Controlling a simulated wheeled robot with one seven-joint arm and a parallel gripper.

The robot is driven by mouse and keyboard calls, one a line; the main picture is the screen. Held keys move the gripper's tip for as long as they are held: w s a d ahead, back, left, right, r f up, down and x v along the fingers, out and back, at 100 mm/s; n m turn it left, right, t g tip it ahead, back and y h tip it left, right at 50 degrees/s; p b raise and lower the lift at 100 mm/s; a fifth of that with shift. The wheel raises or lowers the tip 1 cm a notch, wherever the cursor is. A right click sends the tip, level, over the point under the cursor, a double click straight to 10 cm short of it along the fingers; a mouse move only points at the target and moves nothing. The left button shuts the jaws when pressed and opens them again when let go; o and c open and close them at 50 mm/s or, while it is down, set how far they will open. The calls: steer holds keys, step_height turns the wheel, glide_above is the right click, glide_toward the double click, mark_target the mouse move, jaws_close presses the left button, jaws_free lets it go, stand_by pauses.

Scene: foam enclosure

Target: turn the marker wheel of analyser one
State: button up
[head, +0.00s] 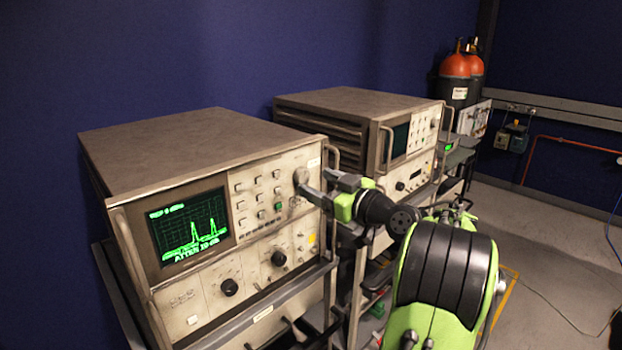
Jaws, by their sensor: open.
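Analyser one, which I take to be the near beige instrument (180,150), stands on a rack at the left, its lit screen (188,227) showing a green trace with peaks. A round grey knob (301,178) at the upper right of its panel appears to be the marker wheel. My gripper (312,186) is at this wheel, with its open fingers close around or beside it. I cannot tell whether they touch it. The fingers and wrist hide part of the wheel and the panel's right edge.
A metal handle (330,190) rises along the panel's right edge, close to my gripper. A second instrument (350,105) stands behind to the right. The floor (560,260) at the right is mostly clear, with a thin cable.

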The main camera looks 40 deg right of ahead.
mark_target(305, 177)
steer(key=w, duration=0.3)
steer(key=shift+w, duration=0.15)
steer(key=shift+c, duration=0.3)
steer(key=c, duration=1)
steer(key=shift+m, duration=0.3)
